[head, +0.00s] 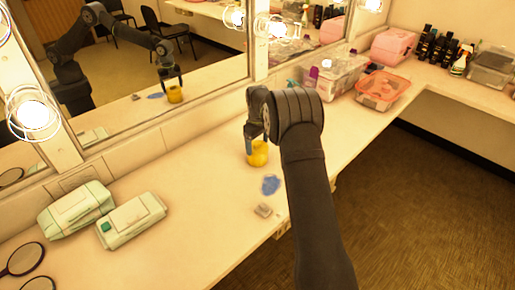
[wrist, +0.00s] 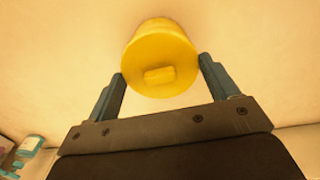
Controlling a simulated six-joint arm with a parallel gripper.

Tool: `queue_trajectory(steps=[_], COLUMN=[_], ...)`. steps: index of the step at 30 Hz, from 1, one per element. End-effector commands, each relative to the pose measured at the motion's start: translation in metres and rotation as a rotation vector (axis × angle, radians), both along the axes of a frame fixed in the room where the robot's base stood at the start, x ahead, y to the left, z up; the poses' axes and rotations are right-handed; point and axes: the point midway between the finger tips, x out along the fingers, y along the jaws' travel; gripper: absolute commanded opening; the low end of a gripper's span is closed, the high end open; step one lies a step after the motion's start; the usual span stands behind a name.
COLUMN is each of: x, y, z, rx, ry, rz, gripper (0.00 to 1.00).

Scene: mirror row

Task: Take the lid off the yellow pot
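The yellow pot (head: 259,156) stands on the counter below my gripper (head: 256,138), which partly hides it in the head view. In the wrist view the pot's yellow lid (wrist: 150,52) faces the camera, with a small block-shaped knob (wrist: 158,75) on it. The lid appears to sit on the pot; lid and body share one colour, so the seam is hard to make out. My gripper's fingers (wrist: 162,72) are spread, one on each side of the knob end of the pot, with nothing between them visibly gripped.
A blue flat item (head: 270,185) and a small grey block (head: 263,210) lie nearer the counter's front edge. Two pale green packs (head: 131,220) lie at left. Clear bins (head: 383,89) stand farther right. The mirror (head: 215,60) behind reflects my arm and the pot.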

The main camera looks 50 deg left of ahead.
Motion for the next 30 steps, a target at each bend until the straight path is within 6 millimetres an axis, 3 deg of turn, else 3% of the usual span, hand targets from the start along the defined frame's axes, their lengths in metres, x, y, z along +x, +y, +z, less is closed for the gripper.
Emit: queue_trajectory(steps=[14, 20, 23, 30], x=[0.000, 0.000, 0.000, 0.023], y=[0.000, 0.001, 0.001, -0.050], z=[0.004, 0.023, 0.042, 0.074], rx=[0.001, 0.002, 0.003, 0.001], ry=[-0.001, -0.002, -0.003, -0.001], rz=[0.000, 0.000, 0.000, -0.004], gripper=[0.58, 0.57, 0.57, 0.57])
